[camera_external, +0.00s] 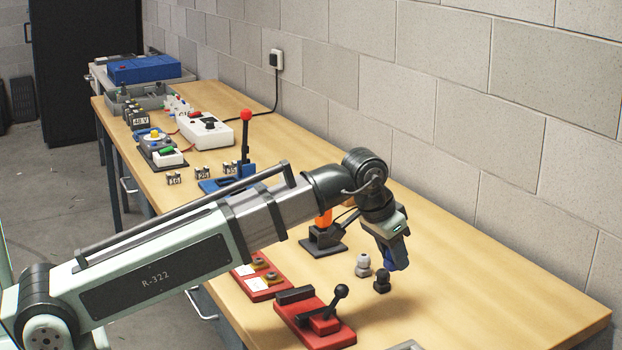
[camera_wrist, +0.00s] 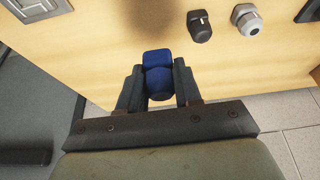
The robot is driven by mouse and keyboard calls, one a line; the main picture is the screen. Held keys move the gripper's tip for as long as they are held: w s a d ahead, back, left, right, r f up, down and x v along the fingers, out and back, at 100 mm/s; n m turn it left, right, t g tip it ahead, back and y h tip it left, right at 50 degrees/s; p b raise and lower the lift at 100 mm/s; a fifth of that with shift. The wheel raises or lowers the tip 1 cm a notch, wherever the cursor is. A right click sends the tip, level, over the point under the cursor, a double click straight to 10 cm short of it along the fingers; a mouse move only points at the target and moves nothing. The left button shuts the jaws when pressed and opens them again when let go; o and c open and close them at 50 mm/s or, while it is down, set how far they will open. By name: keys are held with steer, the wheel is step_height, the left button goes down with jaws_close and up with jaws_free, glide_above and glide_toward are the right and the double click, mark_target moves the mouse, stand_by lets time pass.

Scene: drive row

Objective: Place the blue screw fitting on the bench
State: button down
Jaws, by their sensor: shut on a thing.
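The blue screw fitting (camera_wrist: 157,72) is between the two fingers of my gripper (camera_wrist: 158,88) in the wrist view. My gripper is shut on it. In the external view my gripper (camera_external: 393,248) points down over the bench (camera_external: 470,285), and the blue fitting (camera_external: 389,262) shows partly below the fingers. It looks held above the wood; the exact gap cannot be told. A black fitting (camera_external: 382,281) and a light grey fitting (camera_external: 363,265) stand on the bench close by. The wrist view also shows the black one (camera_wrist: 199,26) and the grey one (camera_wrist: 247,20).
A red toggle clamp (camera_external: 318,322) with a black lever stands in front. A red plate (camera_external: 262,283) lies left of it. A dark stand with an orange part (camera_external: 323,237) is behind. Bare wood lies to the right, up to the block wall (camera_external: 480,120).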

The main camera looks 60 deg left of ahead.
mark_target(395, 306)
steer(key=shift+f, duration=4.65)
steer(key=shift+f, duration=0.1)
steer(key=c, duration=0.8)
jaws_free()
steer(key=v, duration=1.1)
steer(key=shift+r, duration=0.3)
steer(key=shift+o, duration=0.7)
steer(key=shift+s+r, duration=0.2)
steer(key=shift+r, duration=0.1)
